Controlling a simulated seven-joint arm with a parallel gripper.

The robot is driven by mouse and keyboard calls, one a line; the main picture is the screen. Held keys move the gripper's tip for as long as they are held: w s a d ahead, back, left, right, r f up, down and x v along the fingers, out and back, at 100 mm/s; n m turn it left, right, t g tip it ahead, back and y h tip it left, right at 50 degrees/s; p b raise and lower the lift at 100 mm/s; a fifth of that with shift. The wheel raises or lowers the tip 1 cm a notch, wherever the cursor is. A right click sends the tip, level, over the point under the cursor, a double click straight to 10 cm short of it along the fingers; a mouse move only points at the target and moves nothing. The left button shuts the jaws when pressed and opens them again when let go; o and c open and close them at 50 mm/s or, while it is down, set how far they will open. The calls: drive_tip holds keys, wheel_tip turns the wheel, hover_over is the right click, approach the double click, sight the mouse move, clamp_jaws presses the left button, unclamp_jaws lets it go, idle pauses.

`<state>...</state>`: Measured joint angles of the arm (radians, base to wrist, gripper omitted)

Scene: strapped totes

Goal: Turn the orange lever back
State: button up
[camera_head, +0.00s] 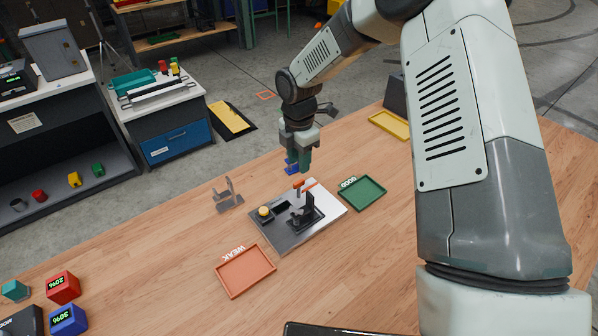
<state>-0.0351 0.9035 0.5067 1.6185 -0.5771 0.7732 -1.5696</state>
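My gripper (303,172) points down just behind and above the lever. A gap seems to show between the fingertips and the lever, but I cannot be sure they are apart. A black fixture (307,213) and a yellow round button (264,211) are on the same plate.
A green GOOD tray (362,193) is right of the plate, an orange WEAK tray (245,272) in front. A grey bracket (228,194) stands left.

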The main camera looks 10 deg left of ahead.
drive_tip(key=shift+r, duration=1.85)
drive_tip(key=s+d+r+m+t+h, duration=0.1)
drive_tip(key=s+d+r+m, duration=0.45)
drive_tip(key=r, duration=0.45)
drive_tip(key=s+d+r+m+t+h, duration=0.1)
drive_tip(key=s+d+r+m+t, duration=0.1)
drive_tip(key=s+d+r+m, duration=0.65)
drive_tip(key=s+d+r+m+t+y, duration=0.1)
drive_tip(key=s+d+r+m, duration=0.1)
drive_tip(key=s+r+m, duration=0.2)
drive_tip(key=s+d+r+m+t+y, duration=0.1)
drive_tip(key=s+d+r+m, duration=0.2)
drive_tip(key=s+m, duration=0.5)
drive_tip(key=shift+s+r+m+t, duration=0.35)
drive_tip(key=shift+s+r, duration=0.35)
drive_tip(key=shift+s, duration=0.95)
